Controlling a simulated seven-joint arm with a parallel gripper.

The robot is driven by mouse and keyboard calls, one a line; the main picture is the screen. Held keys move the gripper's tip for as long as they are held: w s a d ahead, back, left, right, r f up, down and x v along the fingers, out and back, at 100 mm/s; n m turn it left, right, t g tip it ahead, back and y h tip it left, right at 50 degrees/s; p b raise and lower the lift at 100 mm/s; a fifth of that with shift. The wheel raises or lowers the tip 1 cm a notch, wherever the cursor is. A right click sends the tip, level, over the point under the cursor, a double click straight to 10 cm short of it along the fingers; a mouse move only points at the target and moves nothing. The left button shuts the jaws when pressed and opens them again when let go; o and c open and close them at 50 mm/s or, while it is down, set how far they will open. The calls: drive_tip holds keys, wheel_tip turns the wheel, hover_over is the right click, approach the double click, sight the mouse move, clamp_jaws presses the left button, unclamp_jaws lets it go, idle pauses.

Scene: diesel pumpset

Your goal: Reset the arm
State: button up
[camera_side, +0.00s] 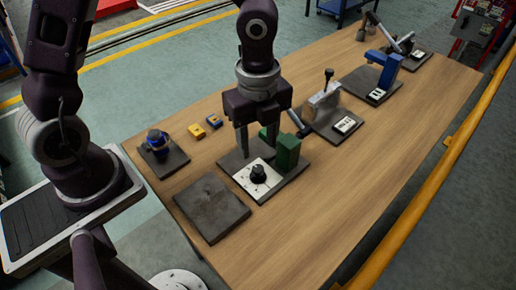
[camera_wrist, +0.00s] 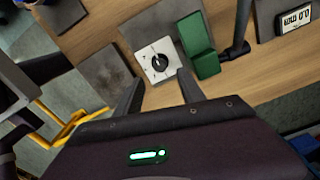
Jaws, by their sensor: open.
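My gripper (camera_side: 257,138) hangs pointing down over the station with the black knob (camera_side: 258,172) on a white dial plate (camera_side: 247,181). Its two fingers are apart with nothing seen between them. In the wrist view my gripper (camera_wrist: 160,90) is open, and the knob (camera_wrist: 159,63) shows beyond the fingertips, apart from them. A green block (camera_side: 287,152) stands on the same dark base, right of the dial. It also shows in the wrist view (camera_wrist: 198,45). From the side view I cannot tell the exact height of the fingertips above the base.
A bare dark plate (camera_side: 212,208) lies front left on the wooden table (camera_side: 330,220). A blue-topped part (camera_side: 157,140) and small yellow-and-blue pieces (camera_side: 197,130) are at left. A lever station (camera_side: 325,105) and a blue device (camera_side: 385,68) stand toward the back right. A yellow rail (camera_side: 440,195) runs along the right.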

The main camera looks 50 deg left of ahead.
drive_tip(key=s+a+r+n+t, duration=0.2)
drive_tip(key=s+a+r+n, duration=0.3)
drive_tip(key=n, duration=0.5)
drive_tip(key=s+a+r+n+t, duration=0.3)
drive_tip(key=s+a+r+n, duration=0.1)
drive_tip(key=s+r+n, duration=0.5)
wheel_tip(320, 180, up, 2)
drive_tip(key=shift+s+a+n+t, duration=0.2)
drive_tip(key=shift+a+n+t, duration=0.15)
drive_tip(key=shift+n, duration=0.55)
